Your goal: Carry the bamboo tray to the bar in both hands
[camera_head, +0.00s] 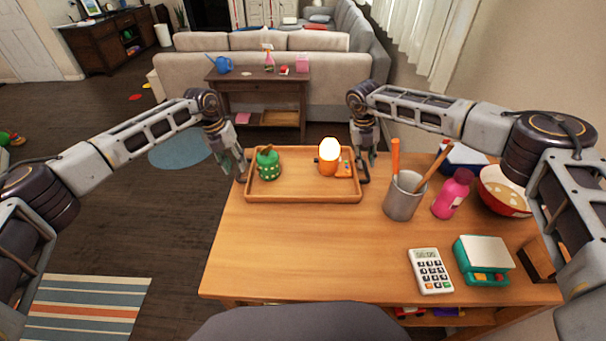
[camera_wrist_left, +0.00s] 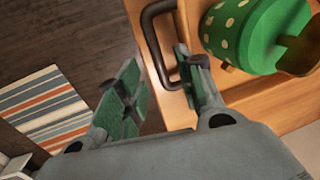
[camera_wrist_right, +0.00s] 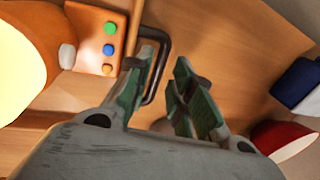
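The bamboo tray (camera_head: 300,197) lies flat on the wooden table, with a dark handle at each end. On it are a green polka-dotted pot (camera_head: 268,167), an orange lamp with a glowing globe (camera_head: 329,158) and a small orange box with coloured buttons (camera_wrist_right: 97,45). My left gripper (camera_head: 240,172) is open at the tray's left handle (camera_wrist_left: 158,60); the handle bar shows between its parted fingers. My right gripper (camera_head: 366,168) is open at the right handle (camera_wrist_right: 158,72), its fingers on either side of the bar. I cannot tell which piece of furniture is the bar.
Right of the tray stand a grey cup with utensils (camera_head: 402,197), a pink bottle (camera_head: 453,194) and a red bowl (camera_head: 503,190). A calculator (camera_head: 430,271) and a teal scale (camera_head: 482,260) lie nearer. A dark console table (camera_head: 262,80) stands before the sofa. Floor at left is open.

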